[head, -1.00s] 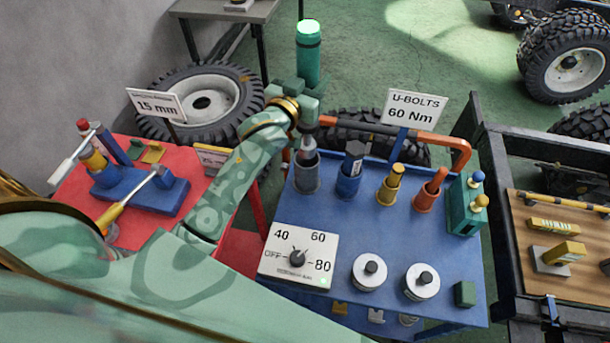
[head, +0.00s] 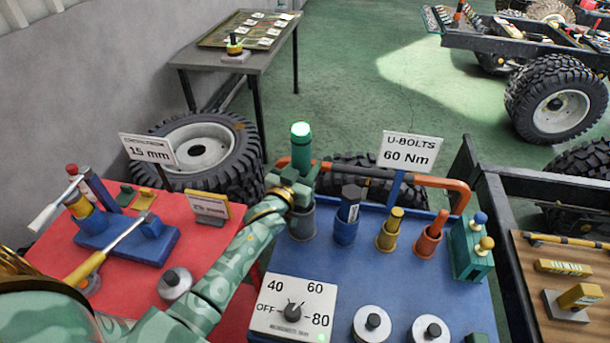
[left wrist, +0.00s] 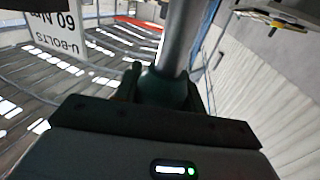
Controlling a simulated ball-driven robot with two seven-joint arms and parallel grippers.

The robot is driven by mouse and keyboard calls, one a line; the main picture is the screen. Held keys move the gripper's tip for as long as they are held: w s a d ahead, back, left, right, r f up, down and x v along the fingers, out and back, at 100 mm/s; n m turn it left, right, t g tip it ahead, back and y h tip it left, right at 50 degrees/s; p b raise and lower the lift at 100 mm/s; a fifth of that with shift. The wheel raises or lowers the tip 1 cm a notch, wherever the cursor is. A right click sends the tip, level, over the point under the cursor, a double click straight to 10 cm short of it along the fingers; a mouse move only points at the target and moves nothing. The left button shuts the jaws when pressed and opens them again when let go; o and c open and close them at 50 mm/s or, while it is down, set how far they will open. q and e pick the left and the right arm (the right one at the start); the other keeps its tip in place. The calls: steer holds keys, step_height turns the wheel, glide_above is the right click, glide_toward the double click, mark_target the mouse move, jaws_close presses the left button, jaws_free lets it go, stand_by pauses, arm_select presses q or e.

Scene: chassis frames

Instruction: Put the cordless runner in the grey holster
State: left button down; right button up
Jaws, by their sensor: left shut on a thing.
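The cordless runner (head: 301,143) is a green cylinder with a glowing top. It stands upright in my left gripper (head: 297,188), which is shut on it. The grey holster (head: 302,225) is the leftmost cup at the back of the blue bench. The gripper is close above its rim. The runner's lower end is hidden behind the gripper and inside or behind the holster's rim, so its depth cannot be told. In the left wrist view, a grey shaft (left wrist: 180,40) runs up from between the dark fingers (left wrist: 163,88). My right gripper is not in view.
Blue (head: 346,228), yellow (head: 387,237) and orange (head: 428,243) holsters stand right of the grey one. An orange-ended bar (head: 425,182) runs behind them. A dial panel (head: 294,309) is in front. A red table (head: 75,225) stands left.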

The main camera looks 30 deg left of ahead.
arm_select(q)
steer(key=shift+f, duration=1)
steer(key=shift+b, duration=0.3)
steer(key=c, duration=0.8)
jaws_free()
steer(key=shift+f, duration=0.2)
steer(key=shift+c, duration=0.2)
steer(key=shift+s+r, duration=0.1)
steer(key=shift+s, duration=0.2)
steer(key=s+p, duration=0.1)
steer(key=s, duration=1)
steer(key=shift+s+p, duration=0.25)
steer(key=shift+p, duration=0.1)
